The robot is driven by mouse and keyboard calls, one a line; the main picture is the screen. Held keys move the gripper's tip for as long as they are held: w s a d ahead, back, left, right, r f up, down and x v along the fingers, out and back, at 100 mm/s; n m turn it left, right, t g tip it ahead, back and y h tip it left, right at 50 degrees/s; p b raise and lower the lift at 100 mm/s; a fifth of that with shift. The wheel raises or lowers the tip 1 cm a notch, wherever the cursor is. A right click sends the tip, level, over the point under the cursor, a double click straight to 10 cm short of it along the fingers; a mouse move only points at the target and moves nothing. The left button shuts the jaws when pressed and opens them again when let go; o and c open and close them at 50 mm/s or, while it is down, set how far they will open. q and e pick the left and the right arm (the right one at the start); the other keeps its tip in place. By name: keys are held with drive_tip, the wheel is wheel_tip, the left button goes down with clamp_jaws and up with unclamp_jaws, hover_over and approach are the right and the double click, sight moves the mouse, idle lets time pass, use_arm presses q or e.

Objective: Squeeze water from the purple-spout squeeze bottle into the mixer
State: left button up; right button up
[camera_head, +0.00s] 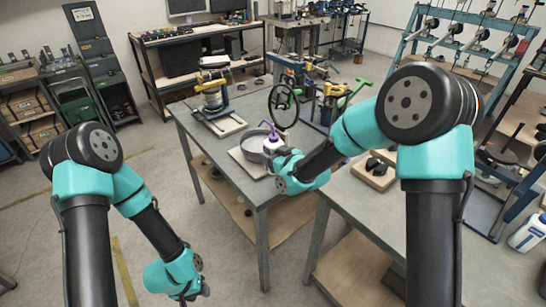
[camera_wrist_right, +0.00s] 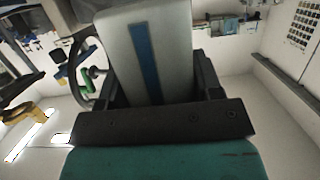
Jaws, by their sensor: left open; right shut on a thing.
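The squeeze bottle (camera_head: 271,144) is white with a purple spout (camera_head: 266,127). It is over or beside a round grey pan-like vessel (camera_head: 250,139) on a pale board, which may be the mixer. I cannot tell whether the spout is over its opening. My right gripper (camera_head: 281,154) is shut on the bottle. In the right wrist view the bottle's pale body with a blue stripe (camera_wrist_right: 147,55) stands between the dark fingers (camera_wrist_right: 155,88); its spout is out of that view. My left gripper (camera_head: 194,292) is open, low at the left, away from the table.
The grey table (camera_head: 215,147) also carries a yellow-and-black machine (camera_head: 212,97) at the back left. A black handwheel (camera_head: 283,105) and a blue-and-yellow device stand behind the bottle.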

drive_tip(key=shift+w+f, duration=0.3)
drive_tip(key=shift+w, duration=0.5)
drive_tip(key=shift+w+f, duration=0.35)
drive_tip(key=shift+w, duration=0.45)
drive_tip(key=shift+w+f, duration=0.3)
drive_tip(key=shift+w, duration=0.5)
drive_tip(key=shift+o, duration=1.1)
drive_tip(key=c, duration=0.5)
idle(4.0)
